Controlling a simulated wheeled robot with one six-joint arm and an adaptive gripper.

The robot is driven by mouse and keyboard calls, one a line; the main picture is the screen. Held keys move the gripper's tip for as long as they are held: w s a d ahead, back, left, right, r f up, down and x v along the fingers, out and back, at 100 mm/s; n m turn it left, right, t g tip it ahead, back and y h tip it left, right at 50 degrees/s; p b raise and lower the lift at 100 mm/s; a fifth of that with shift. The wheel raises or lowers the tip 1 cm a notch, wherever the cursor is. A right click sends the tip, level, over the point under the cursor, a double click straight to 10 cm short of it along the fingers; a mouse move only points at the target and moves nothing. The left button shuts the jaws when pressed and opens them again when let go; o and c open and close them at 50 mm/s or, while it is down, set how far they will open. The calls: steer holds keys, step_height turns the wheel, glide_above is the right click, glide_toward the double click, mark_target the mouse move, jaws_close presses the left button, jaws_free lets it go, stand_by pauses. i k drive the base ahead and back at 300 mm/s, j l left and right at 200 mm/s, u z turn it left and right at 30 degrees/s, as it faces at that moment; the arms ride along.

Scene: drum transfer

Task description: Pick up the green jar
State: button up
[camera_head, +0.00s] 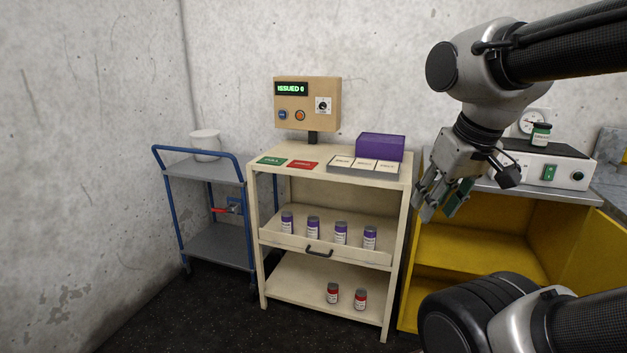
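The green jar (541,134) is small, with a dark lid, a green body and a pale label band. It stands upright on a white machine (545,168) with a dark top, at the right. My gripper (437,207) hangs pointing down, left of the jar and lower in the picture, in front of the gap between the beige cart and the yellow cabinet. Its fingers are apart with nothing between them. It does not touch the jar.
The beige cart (258,197) holds several purple jars on its middle shelf and two red jars (332,293) below. A purple box (380,147) stands on top. A blue-framed trolley (217,172) is at left. The yellow cabinet (480,240) stands open below the machine.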

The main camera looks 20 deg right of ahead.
mark_target(539, 137)
steer(key=i+l+z, duration=0.15)
steer(key=i+z, duration=0.15)
steer(key=z, duration=0.15)
steer(key=i+z, duration=0.25)
steer(key=z, duration=0.15)
steer(key=i+z, duration=0.3)
steer(key=z, duration=0.15)
steer(key=i+l, duration=0.25)
steer(key=i, duration=0.15)
steer(key=i+l+z, duration=0.1)
steer(key=i+l, duration=0.2)
steer(key=i, duration=0.15)
steer(key=i+u, duration=0.1)
steer(key=i+j, duration=0.05)
steer(key=i, duration=0.05)
